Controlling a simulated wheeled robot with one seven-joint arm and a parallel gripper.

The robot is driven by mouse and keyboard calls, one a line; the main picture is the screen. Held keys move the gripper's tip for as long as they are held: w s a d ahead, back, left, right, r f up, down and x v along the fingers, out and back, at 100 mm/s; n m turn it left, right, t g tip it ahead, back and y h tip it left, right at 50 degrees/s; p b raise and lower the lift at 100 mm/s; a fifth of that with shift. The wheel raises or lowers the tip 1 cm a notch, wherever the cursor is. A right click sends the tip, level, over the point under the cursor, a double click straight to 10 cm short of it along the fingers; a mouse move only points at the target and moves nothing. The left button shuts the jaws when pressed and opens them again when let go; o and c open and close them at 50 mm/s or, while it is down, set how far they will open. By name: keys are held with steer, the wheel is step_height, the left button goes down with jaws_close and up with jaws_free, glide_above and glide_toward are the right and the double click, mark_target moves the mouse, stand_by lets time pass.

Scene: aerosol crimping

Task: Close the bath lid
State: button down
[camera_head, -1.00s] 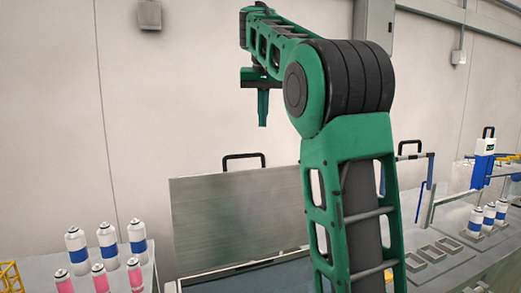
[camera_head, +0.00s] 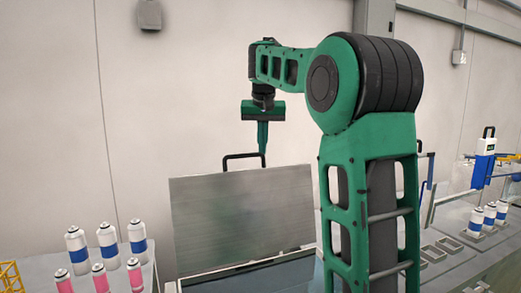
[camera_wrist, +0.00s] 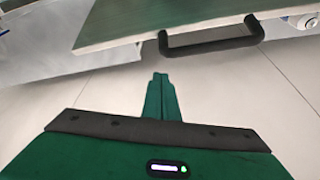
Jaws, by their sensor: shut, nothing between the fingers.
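The bath lid (camera_head: 240,215) is a grey metal panel standing raised and open at the back of the bath (camera_head: 255,281). Its black handle (camera_head: 228,158) sits on the top edge. My gripper (camera_head: 262,152) is shut and empty, pointing down near the right end of the handle in the head view. In the wrist view the lid (camera_wrist: 130,22) crosses the top, with its handle (camera_wrist: 212,43) beyond and to the right of my gripper's closed fingertips (camera_wrist: 159,76). A gap shows between fingertips and handle there. My arm covers the bath's right side.
White cans with blue bands (camera_head: 108,245) and pink cans (camera_head: 100,278) stand on a bench left of the bath. More cans (camera_head: 489,214) and a blue-and-white fixture (camera_head: 484,160) are at the right. A plain wall (camera_head: 200,90) stands behind.

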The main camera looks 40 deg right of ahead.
steer(key=shift+s+a+r, duration=0.1)
steer(key=shift+s+a, duration=0.8)
steer(key=shift+s, duration=0.3)
